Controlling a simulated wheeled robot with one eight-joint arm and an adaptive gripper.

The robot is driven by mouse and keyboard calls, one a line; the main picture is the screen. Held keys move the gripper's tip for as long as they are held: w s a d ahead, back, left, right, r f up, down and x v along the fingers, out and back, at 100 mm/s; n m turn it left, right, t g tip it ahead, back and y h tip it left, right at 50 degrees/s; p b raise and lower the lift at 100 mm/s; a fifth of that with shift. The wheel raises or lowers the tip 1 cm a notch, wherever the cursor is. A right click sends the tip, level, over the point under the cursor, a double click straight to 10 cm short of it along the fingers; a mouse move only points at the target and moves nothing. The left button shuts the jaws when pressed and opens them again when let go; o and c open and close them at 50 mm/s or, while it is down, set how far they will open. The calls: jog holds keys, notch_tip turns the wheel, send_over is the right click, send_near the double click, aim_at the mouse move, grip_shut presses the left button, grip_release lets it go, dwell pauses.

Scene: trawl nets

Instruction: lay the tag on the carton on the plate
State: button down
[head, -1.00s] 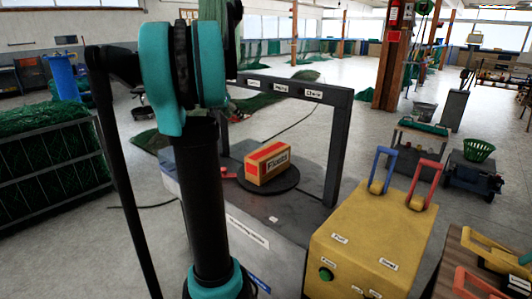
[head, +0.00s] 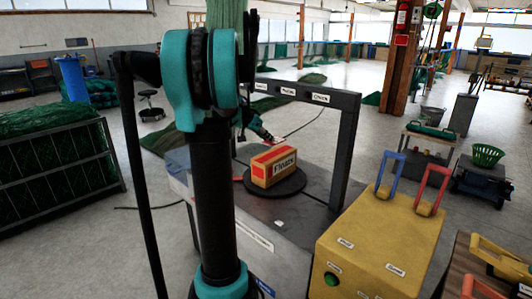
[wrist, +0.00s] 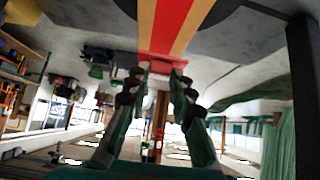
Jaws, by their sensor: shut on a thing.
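The carton (head: 274,168), orange-yellow with a red stripe and a printed white label, sits on the round dark plate (head: 290,187). My gripper (head: 267,136) is above and behind the carton in the head view, partly hidden by my own arm. In the wrist view, my gripper (wrist: 160,76) is shut on a small red piece, seemingly the tag (wrist: 160,66), held between the fingertips. The carton's striped side (wrist: 172,22) shows just beyond it. I cannot tell whether the tag touches the carton.
A dark frame (head: 350,150) with labels arches over the grey bench (head: 225,215). A small red object (head: 238,179) lies left of the plate. A yellow box (head: 370,240) with blue and red handles stands at the right. Open floor lies behind.

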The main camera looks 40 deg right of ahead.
jog(key=shift+f, duration=3.4)
jog(key=c, duration=0.6)
grip_release()
jog(key=w+v, duration=0.1)
jog(key=v, duration=1.1)
jog(key=s+a+f+n+t+y, duration=0.15)
jog(key=a+f+n, duration=0.35)
jog(key=a, duration=0.6)
jog(key=s+a+f+n+t+y, duration=0.1)
jog(key=s+a+f+n+y, duration=0.15)
jog(key=a+f, duration=0.6)
jog(key=s+a+f+n+y, duration=0.1)
jog(key=s+a+f+n, duration=0.2)
jog(key=a, duration=0.4)
jog(key=s+a+f+n+y, duration=0.2)
jog(key=s+a+n, duration=0.1)
jog(key=a, duration=0.4)
jog(key=s+a+f+n+t+y, duration=0.1)
jog(key=s+a+f+n+y, duration=0.1)
jog(key=s+a, duration=0.3)
jog(key=shift+s+a+f+n, duration=0.15)
jog(key=shift+a+f+n, duration=0.3)
jog(key=shift+a, duration=0.35)
jog(key=shift+s+a+f+n, duration=0.15)
jog(key=shift+a+f+n, duration=0.25)
jog(key=shift+a, duration=0.35)
